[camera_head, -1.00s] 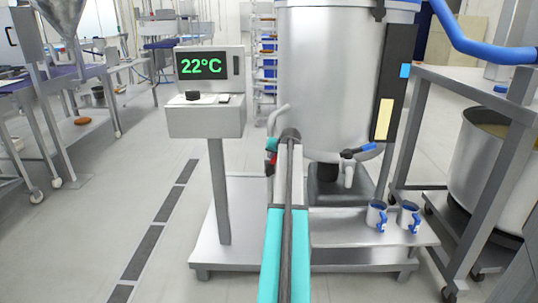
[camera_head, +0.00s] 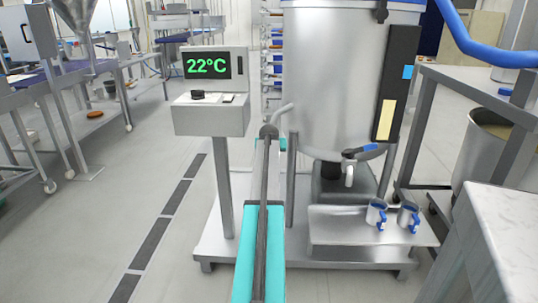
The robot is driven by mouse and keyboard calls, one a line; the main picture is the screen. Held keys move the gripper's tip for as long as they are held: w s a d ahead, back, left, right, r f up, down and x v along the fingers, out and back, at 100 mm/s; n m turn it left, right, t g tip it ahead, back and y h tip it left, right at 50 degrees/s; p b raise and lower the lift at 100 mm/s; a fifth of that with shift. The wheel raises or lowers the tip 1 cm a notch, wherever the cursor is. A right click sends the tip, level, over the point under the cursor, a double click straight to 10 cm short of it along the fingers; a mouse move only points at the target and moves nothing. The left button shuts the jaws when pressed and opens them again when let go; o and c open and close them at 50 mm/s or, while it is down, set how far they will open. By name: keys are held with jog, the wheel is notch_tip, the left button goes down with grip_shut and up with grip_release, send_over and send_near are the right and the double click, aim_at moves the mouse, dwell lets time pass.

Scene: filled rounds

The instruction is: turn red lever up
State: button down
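I see no red lever in the head view; my arm covers the area below the bent grey pipe (camera_head: 283,112) on the tank's left side. My teal and grey arm reaches up the middle of the picture to a dark round joint. Small teal parts show on both sides just below that joint. My gripper's fingers are hidden, so I cannot see whether they touch anything. The steel tank (camera_head: 335,85) stands right of the arm's end. A valve with a blue handle (camera_head: 361,151) sits at the tank's bottom.
A control box showing 22°C (camera_head: 211,118) stands on a post left of my arm. Two blue-handled mugs (camera_head: 376,213) (camera_head: 407,216) stand on a low steel step (camera_head: 335,236). A pale worktop (camera_head: 510,225) is close at right. The floor at left is open.

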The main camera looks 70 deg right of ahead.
jog(key=shift+w+a+f, duration=0.1)
jog(key=shift+w+a, duration=0.1)
jog(key=c, duration=1.6)
grip_release()
jog(key=shift+s, duration=0.15)
jog(key=shift+s+d, duration=0.1)
jog(key=p+v, duration=0.1)
jog(key=v, duration=1.3)
